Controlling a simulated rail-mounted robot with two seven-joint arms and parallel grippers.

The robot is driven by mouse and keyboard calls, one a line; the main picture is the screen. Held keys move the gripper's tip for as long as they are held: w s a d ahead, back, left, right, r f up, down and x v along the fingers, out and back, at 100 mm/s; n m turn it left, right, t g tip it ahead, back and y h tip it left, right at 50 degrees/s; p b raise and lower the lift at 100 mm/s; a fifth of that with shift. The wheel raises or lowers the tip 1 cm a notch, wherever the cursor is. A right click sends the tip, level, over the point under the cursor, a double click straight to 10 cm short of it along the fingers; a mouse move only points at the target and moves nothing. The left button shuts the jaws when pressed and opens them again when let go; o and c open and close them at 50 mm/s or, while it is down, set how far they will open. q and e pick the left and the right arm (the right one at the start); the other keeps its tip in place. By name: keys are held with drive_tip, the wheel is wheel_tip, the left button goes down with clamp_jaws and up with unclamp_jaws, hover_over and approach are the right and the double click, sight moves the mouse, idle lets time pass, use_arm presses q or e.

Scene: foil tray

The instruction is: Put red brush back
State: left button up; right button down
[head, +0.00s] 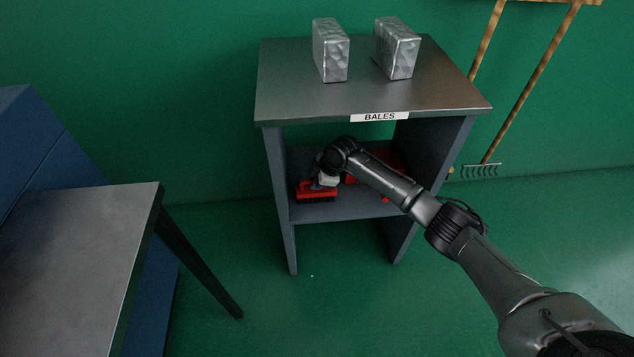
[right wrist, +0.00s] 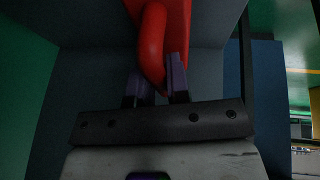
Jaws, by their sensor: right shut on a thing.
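The red brush (head: 317,193) with dark bristles is at the left part of the lower shelf of the stand labelled BALES. My right gripper (head: 322,181) is at the brush. In the right wrist view the two fingers (right wrist: 160,88) are closed around the brush's red handle (right wrist: 152,45). In the head view the bristles point down close to the shelf; I cannot tell whether they touch it. My left gripper is in neither view.
The lower shelf (head: 345,207) also bears another red thing (head: 385,157), partly hidden behind my right arm. Two silver foil bales (head: 330,50) (head: 397,48) stand on the stand's top (head: 290,85). A grey table (head: 75,245) is at the left. A rake (head: 482,170) hangs at the right.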

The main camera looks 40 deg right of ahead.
sight(327, 191)
drive_tip(key=shift+w+f, duration=0.1)
drive_tip(key=shift+f, duration=0.05)
drive_tip(key=c, duration=1.1)
unclamp_jaws()
drive_tip(key=shift+r, duration=0.2)
drive_tip(key=p+v, duration=0.4)
drive_tip(key=v, duration=0.2)
drive_tip(key=shift+r+p, duration=0.3)
drive_tip(key=shift+p, duration=0.05)
drive_tip(key=shift+s+d+r, duration=0.15)
drive_tip(key=shift+s+r, duration=0.15)
drive_tip(key=shift+s, duration=0.1)
